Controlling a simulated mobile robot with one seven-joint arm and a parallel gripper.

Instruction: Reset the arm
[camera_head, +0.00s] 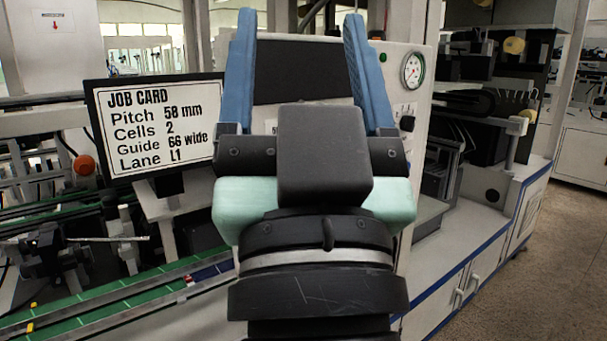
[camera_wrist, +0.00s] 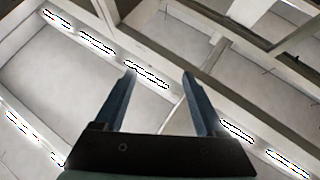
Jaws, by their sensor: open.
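My gripper (camera_head: 297,30) is raised in front of the head camera, with its two blue fingers pointing up and wide apart. Nothing is between the fingers. In the wrist view my gripper (camera_wrist: 159,72) is also open and empty, and it faces the ceiling beams and lights. My arm hides the middle of the machine behind it.
A job card screen (camera_head: 155,130) stands at the left, reading pitch 58 mm, cells 2, guide 66 wide, lane L1. A green conveyor (camera_head: 115,295) runs at lower left. A pressure gauge (camera_head: 412,70) is on the machine panel. Bare floor (camera_head: 520,260) shows at right.

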